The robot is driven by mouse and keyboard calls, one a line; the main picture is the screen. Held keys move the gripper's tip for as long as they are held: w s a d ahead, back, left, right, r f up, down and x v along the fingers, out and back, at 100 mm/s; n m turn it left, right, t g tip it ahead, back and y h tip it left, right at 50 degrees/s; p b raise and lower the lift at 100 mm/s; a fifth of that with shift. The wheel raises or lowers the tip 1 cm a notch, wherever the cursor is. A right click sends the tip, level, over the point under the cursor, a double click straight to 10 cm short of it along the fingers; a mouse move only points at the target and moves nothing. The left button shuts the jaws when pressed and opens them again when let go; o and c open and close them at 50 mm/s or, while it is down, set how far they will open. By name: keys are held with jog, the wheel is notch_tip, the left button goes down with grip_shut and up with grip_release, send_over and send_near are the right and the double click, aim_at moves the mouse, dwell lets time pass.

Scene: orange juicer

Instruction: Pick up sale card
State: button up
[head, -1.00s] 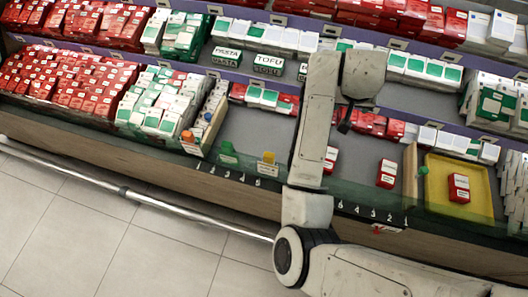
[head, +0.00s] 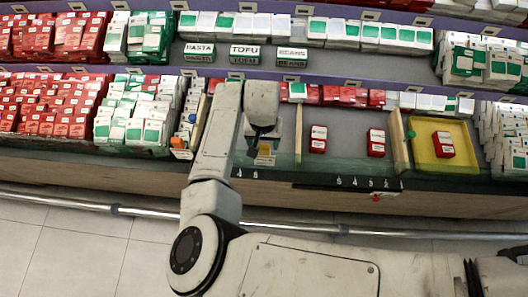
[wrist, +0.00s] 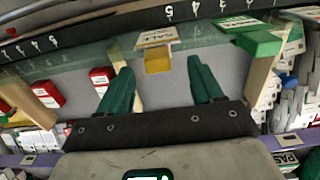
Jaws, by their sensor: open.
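The sale card (wrist: 156,38) is a pale card with dark lettering on a small yellow block (wrist: 158,62), at the shelf's front edge in the wrist view. In the head view the yellow block (head: 265,151) shows just below my gripper (head: 265,138), which partly hides that area. In the wrist view my gripper (wrist: 160,68) is open. Its two green fingers are apart, one to each side of the yellow block in the picture. Nothing is held between them. How far the fingertips are from the card in depth I cannot tell.
A green block (wrist: 260,43) with another card stands right of the sale card in the wrist view. Wooden dividers (head: 299,134) flank the bay. Red boxes (head: 318,139) stand to the right, beside a yellow tray (head: 424,152). A glass strip runs along the front edge.

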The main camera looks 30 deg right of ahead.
aim_at(265, 148)
jog(key=shift+s+d+f+p, duration=0.15)
jog(key=shift+f+p, duration=0.3)
jog(key=shift+f, duration=2.25)
jog(key=shift+c, duration=0.3)
jog(key=c, duration=1)
jog(key=shift+r, duration=0.1)
